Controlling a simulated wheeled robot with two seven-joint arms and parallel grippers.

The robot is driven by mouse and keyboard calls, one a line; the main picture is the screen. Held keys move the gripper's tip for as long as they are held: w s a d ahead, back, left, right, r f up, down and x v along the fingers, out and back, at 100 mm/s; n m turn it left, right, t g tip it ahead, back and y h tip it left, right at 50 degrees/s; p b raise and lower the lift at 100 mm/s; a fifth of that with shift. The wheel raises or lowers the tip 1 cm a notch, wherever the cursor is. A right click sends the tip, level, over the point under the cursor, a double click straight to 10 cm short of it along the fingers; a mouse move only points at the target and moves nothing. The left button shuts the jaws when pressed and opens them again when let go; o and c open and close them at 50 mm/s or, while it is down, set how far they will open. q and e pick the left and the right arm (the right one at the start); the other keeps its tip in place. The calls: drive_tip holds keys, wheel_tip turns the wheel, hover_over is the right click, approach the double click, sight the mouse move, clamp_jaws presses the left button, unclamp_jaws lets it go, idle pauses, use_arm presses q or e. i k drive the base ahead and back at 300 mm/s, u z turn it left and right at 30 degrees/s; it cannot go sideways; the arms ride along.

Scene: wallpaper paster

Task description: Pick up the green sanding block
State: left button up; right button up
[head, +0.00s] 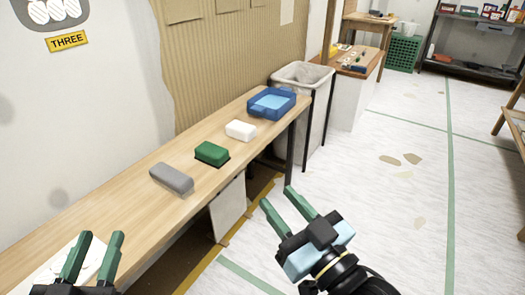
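The green sanding block (212,153) lies on the narrow wooden table (120,206), between a grey block and a white block. My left gripper (92,255) is at the bottom left, over the near end of the table, its two green fingers apart and nothing between them. My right gripper (284,206) is off the table's right side, above the floor, with its green fingers apart and empty. It is to the right of and nearer than the green block. Neither gripper touches the block.
A grey block (171,178), a white block (240,130) and a blue tray (271,104) holding light blue contents share the table. A white sheet (40,280) lies at its near end. A bin (302,76) stands beyond. Wall borders the table's left; floor at right is open.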

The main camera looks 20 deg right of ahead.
sight(215, 156)
drive_tip(key=z, duration=0.95)
drive_tip(key=k, duration=1.05)
drive_tip(key=z, duration=0.4)
drive_tip(key=i, duration=1.55)
drive_tip(key=u, duration=1.85)
drive_tip(key=i, duration=0.55)
drive_tip(key=u, duration=0.7)
